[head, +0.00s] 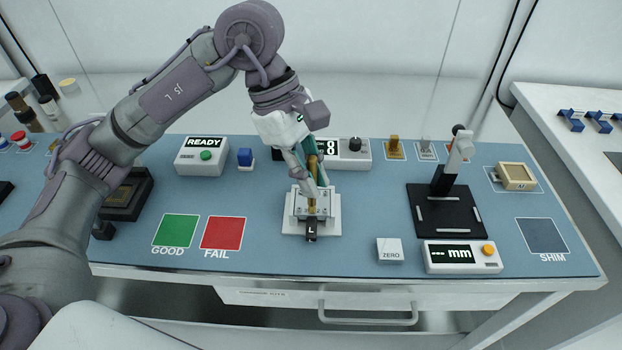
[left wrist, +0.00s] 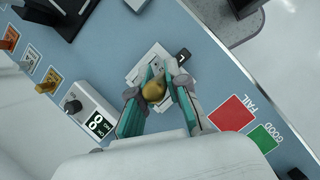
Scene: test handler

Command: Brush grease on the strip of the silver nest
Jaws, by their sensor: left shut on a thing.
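The silver nest (head: 327,206) is a small metal block on a white plate (head: 331,228) at the middle of the table. A black tab marked L sticks out at its front. My left gripper (head: 312,186) is shut on a slim golden-handled tool, the brush (head: 312,167), held roughly upright over the nest. The brush's lower end reaches down to the nest's middle; whether it touches the strip is hidden. In the left wrist view the brush's rounded golden end (left wrist: 154,91) shows between the fingers, with the nest's white plate behind. My right gripper is not in view.
Behind the nest stands a display box with a knob (head: 355,144). Green GOOD (head: 176,230) and red FAIL (head: 222,232) pads are bare. A black gauge stand (head: 437,213) and ZERO block (head: 390,250) are right.

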